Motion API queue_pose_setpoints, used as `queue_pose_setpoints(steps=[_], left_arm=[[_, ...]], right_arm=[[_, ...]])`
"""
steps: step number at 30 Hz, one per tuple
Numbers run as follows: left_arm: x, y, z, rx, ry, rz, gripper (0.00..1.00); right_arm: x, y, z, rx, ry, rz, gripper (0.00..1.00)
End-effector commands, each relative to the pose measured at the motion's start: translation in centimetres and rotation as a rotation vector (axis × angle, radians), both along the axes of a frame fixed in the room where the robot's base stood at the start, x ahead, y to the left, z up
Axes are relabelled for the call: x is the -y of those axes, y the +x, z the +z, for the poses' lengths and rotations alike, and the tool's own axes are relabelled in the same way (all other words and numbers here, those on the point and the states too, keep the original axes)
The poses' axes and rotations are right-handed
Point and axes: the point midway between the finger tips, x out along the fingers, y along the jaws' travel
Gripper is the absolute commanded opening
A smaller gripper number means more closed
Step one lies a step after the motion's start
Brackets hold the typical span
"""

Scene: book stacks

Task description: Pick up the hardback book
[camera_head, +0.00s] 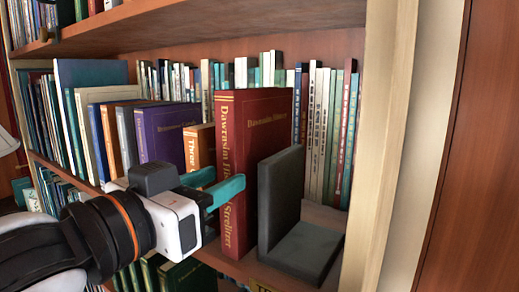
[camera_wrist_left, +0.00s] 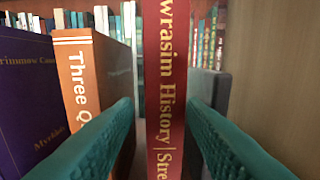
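The hardback book is a thick red volume (camera_head: 255,150) with gold lettering, standing upright on the shelf with its spine outward. Its spine (camera_wrist_left: 165,60) fills the middle of the left wrist view. My left gripper (camera_head: 227,178) is at the spine, with one teal finger on each side of the book. In the left wrist view the gripper (camera_wrist_left: 162,108) is open, and a gap shows between the left finger and the spine. The fingertips are partly hidden beside the book in the head view. My right gripper is not in view.
A dark grey bookend (camera_head: 282,205) stands just right of the red book. An orange book (camera_head: 199,148) and a purple book (camera_head: 165,133) stand to its left. Thin books line the back. The wooden shelf upright (camera_head: 372,150) closes the right side.

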Motion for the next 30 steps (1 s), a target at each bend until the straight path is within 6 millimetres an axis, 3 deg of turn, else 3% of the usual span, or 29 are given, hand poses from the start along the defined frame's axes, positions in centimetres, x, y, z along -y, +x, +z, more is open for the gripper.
queue_pose_setpoints(steps=[15,23,30], left_arm=[[3.6,4.4,-0.1,-0.001,0.001,-0.001,0.38],[3.8,4.7,-0.3,0.001,0.000,0.000,0.38],[3.8,4.6,-0.2,0.001,0.000,0.000,0.02]], right_arm=[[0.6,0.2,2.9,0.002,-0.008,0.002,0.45],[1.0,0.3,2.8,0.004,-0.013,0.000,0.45],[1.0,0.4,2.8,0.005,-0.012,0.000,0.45]])
